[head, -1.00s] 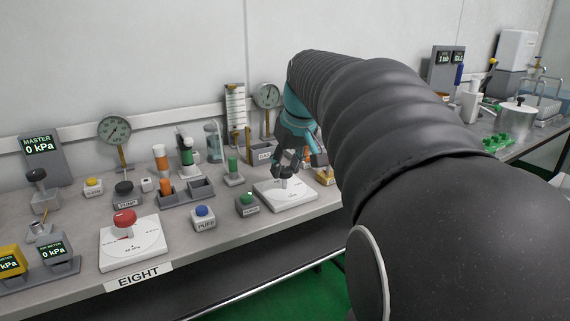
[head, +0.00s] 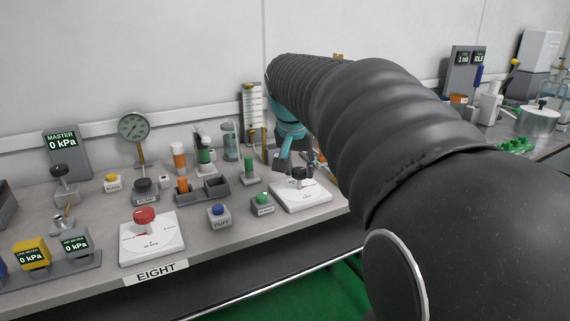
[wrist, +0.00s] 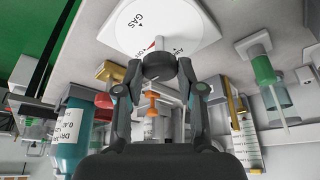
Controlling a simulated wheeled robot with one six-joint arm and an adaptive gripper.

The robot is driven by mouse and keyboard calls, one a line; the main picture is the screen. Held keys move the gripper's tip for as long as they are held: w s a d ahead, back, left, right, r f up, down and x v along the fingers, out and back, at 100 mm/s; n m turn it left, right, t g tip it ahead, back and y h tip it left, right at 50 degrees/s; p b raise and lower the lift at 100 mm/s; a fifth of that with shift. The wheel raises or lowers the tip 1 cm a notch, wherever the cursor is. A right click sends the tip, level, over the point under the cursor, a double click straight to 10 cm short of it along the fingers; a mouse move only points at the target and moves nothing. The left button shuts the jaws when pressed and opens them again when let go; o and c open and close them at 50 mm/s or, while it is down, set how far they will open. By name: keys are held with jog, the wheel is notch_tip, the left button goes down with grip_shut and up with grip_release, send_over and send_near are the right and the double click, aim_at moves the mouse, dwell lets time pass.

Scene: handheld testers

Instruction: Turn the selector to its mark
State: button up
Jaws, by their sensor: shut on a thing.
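The selector is a dark round knob (head: 299,173) on a white square plate (head: 315,197) at the right part of the bench. In the wrist view the knob (wrist: 160,66) sits between my two fingers, above the white dial plate (wrist: 196,22). The dial carries the word GAS, a partly hidden second label beside the knob and a short red mark close to the knob. My gripper (wrist: 160,84) is shut on the knob. In the head view my gripper (head: 294,165) is at the knob, partly hidden by my arm. The knob's exact pointing direction is unclear.
A red knob (head: 145,216) on another white plate stands to the left. Blue PUFF (head: 218,215) and green (head: 263,203) buttons lie between the plates. Tubes, a rack and a gauge (head: 134,127) stand behind. My arm hides the bench to the right of the selector.

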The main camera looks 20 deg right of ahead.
dwell(0.3)
jog(key=shift+f, duration=0.1)
jog(key=o, duration=1.1)
jog(key=shift+o, duration=0.2)
jog(key=v, duration=1.2)
jog(key=s+a+f+n+t+y, duration=0.1)
jog(key=s+a+f+n, duration=0.3)
jog(key=s+f, duration=0.4)
jog(key=s+a+f+n+t+y, duration=0.1)
jog(key=s+a+f+n, duration=0.3)
jog(key=f, duration=1.1)
jog(key=s+a+y, duration=0.1)
jog(key=s+a, duration=0.2)
jog(key=s, duration=0.2)
jog(key=shift+s, duration=0.3)
